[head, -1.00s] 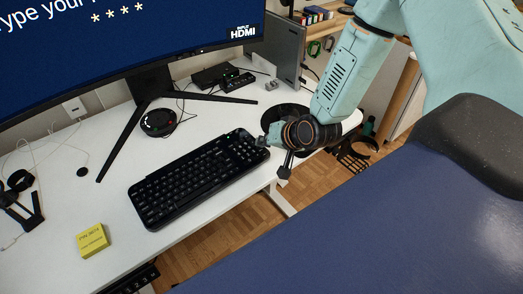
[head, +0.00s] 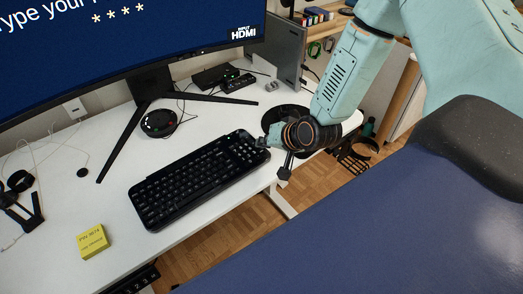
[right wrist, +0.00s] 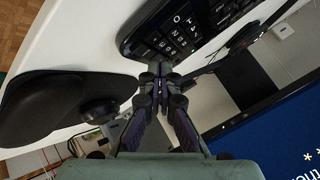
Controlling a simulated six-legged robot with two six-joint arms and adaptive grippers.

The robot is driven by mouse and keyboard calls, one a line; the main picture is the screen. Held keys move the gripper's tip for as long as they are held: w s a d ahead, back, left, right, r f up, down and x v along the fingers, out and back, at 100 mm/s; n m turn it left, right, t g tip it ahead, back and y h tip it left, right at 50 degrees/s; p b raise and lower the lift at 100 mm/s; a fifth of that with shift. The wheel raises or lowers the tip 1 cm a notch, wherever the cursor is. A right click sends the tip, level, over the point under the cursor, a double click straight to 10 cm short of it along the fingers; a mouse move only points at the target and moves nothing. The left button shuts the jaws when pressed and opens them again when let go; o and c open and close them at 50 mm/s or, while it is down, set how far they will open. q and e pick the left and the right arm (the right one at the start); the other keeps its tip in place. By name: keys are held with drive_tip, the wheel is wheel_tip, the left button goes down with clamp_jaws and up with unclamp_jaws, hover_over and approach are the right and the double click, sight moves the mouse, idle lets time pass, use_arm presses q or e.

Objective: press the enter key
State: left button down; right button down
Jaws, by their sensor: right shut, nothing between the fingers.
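The black keyboard (head: 190,185) lies at a slant on the white desk. Its number pad end is at the right, and that end also shows in the right wrist view (right wrist: 185,32). The key labels are too small in the head view to pick out the enter key. My right gripper (head: 264,141) is at the keyboard's right end. In the right wrist view my right gripper (right wrist: 160,70) is shut and empty, its tips together by the near edge of the number pad. I cannot tell whether the tips touch a key. My left gripper is not in view.
A monitor (head: 120,45) shows a password prompt with several asterisks, on a dark stand. A yellow note block (head: 92,241) lies left of the keyboard. A round black device (head: 158,122) sits behind the keyboard. A dark rounded pad (head: 290,112) lies beyond my right gripper.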

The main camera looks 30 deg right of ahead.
sight(264, 153)
drive_tip(key=shift+f+b, duration=0.4)
drive_tip(key=shift+f, duration=0.05)
drive_tip(key=shift+f, duration=0.25)
idle(0.6)
drive_tip(key=shift+r, duration=0.1)
drive_tip(key=shift+r+p, duration=0.45)
drive_tip(key=shift+r, duration=0.2)
wheel_tip(264, 153, up, 5)
drive_tip(key=p, duration=0.4)
drive_tip(key=shift+p, duration=0.4)
